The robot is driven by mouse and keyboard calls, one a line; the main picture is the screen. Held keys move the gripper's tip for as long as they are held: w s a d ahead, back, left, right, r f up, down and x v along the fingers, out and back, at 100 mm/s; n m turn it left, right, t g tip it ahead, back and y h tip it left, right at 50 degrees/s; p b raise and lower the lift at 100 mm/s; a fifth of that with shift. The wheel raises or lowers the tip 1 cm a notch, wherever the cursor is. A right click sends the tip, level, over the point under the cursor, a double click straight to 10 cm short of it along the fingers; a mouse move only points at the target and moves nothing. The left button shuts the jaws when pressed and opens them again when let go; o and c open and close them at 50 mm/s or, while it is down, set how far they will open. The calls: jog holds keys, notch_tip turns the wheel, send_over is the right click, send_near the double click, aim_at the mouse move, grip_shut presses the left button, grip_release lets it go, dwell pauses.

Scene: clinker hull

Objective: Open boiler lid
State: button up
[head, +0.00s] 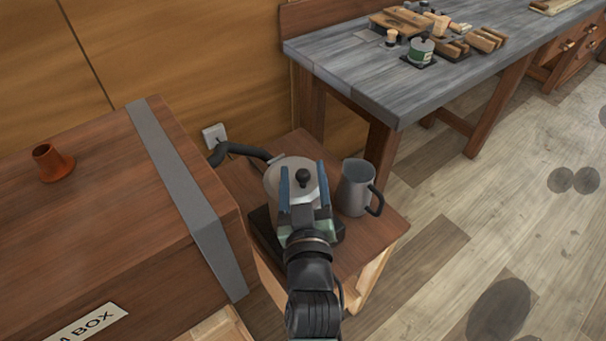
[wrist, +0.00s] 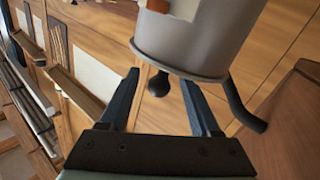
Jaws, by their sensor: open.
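The boiler (head: 274,181) is a light grey metal vessel on a small wooden stand, with its lid (head: 292,165) on top. A black round lid knob (head: 303,175) stands up from the lid. In the wrist view the boiler (wrist: 200,40) appears inverted at the top, with the knob (wrist: 158,84) hanging below its rim. My gripper (head: 303,169) is open, and its two blue fingers lie either side of the knob in both views. In the wrist view the fingertips (wrist: 160,77) show gaps to the knob. The lid looks closed. The boiler's lower front is hidden by my gripper.
A grey jug (head: 355,188) stands close to the right of the boiler on the stand (head: 386,228). A black hose (head: 240,149) runs from the boiler towards a wall socket (head: 214,135). A large wooden box (head: 100,210) is left. A cluttered workbench (head: 350,62) stands behind.

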grip_shut()
dwell(1.4)
